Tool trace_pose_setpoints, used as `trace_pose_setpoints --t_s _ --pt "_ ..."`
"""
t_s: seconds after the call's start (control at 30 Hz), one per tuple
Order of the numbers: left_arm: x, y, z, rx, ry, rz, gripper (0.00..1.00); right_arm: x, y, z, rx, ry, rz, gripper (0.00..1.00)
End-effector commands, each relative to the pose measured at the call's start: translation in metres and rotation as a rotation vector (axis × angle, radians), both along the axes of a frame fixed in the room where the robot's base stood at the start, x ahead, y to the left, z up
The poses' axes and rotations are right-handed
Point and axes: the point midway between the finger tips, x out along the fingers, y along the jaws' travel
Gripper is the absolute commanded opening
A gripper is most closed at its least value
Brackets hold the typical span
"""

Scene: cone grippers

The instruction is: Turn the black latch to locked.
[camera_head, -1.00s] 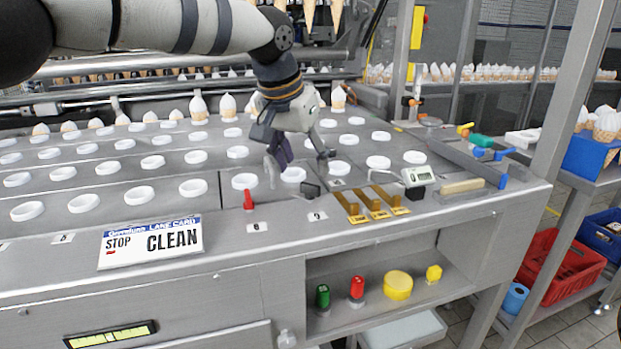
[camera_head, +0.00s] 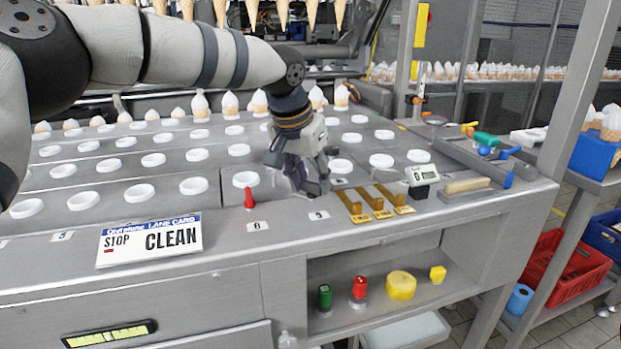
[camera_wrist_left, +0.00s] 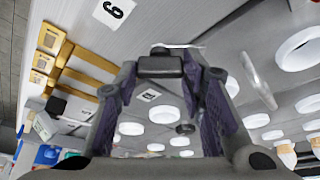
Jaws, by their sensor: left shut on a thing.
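The black latch (camera_wrist_left: 160,66) shows in the left wrist view as a small dark block between the fingertips of my left gripper (camera_wrist_left: 160,75). The fingers are shut on it from both sides. In the head view my left gripper (camera_head: 313,190) points down at the front of the machine top, just behind the tag marked 9 (camera_head: 318,215). My right gripper is not in view.
A red peg (camera_head: 249,198) stands just left of the gripper, and brass brackets (camera_head: 366,203) lie just right. A STOP CLEAN card (camera_head: 150,240) stands at the front left. White round caps cover the top behind.

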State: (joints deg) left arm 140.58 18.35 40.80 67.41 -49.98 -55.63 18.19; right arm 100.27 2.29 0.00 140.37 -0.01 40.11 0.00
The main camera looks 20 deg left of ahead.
Motion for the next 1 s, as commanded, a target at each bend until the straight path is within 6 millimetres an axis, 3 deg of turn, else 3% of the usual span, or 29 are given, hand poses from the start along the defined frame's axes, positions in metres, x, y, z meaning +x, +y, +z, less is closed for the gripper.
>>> trace_pose_setpoints --t_s 0.27,1.0 --pt "0.000 0.001 0.000 0.001 0.000 -0.103 0.09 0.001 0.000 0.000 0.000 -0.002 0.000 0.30" --pt "0.002 0.003 -0.003 0.000 0.003 -0.602 0.09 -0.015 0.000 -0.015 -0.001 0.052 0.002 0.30"
